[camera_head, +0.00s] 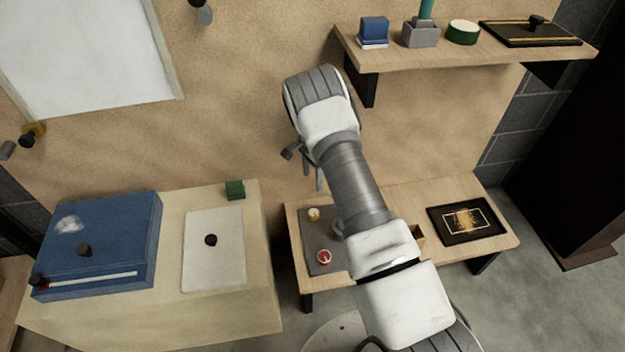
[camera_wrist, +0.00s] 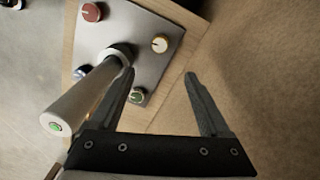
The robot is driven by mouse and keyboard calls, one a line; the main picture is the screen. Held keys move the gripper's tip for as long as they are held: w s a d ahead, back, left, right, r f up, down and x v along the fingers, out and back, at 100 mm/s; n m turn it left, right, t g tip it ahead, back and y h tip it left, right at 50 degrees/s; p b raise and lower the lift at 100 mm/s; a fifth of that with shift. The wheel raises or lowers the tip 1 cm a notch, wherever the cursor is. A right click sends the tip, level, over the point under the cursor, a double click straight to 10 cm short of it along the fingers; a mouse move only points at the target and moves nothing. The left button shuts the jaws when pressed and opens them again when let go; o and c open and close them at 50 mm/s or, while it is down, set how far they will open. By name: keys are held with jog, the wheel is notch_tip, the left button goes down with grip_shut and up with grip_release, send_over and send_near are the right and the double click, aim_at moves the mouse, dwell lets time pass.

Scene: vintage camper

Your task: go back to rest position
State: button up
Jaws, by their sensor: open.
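My gripper (camera_wrist: 160,75) is open, with nothing between its two dark fingers. In the head view my gripper (camera_head: 306,170) is partly hidden by my arm, which reaches up over the low bench. I cannot tell whether the left finger touches the stick. In the head view my arm covers part of the panel (camera_head: 308,257).
The low bench (camera_head: 490,200) also carries a black framed picture (camera_head: 466,222). At left, a pale cabinet (camera_head: 225,310) holds a blue box (camera_head: 115,235), a white board and a green block. A wall shelf (camera_head: 460,55) with several small items juts out at upper right.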

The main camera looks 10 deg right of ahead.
dwell(0.4)
jog(key=s+r+n+t+y, duration=0.1)
jog(key=s+r+n, duration=0.15)
jog(key=r, duration=1.05)
jog(key=s+r+n+t, duration=0.1)
jog(key=s+r+n, duration=0.15)
jog(key=r, duration=1.05)
jog(key=s+r+n+t, duration=0.2)
jog(key=s+r+n, duration=0.1)
jog(key=s+r, duration=0.9)
jog(key=s+r+n+t+h, duration=0.1)
jog(key=s+r+n, duration=0.15)
jog(key=s, duration=0.75)
jog(key=s+r+n+t, duration=0.1)
jog(key=s+n, duration=0.3)
jog(key=s, duration=0.6)
notch_tip(320, 180, up, 23)
jog(key=p, duration=2.3)
jog(key=shift+w+d, duration=0.2)
jog(key=shift+w, duration=0.05)
jog(key=shift+f, duration=0.1)
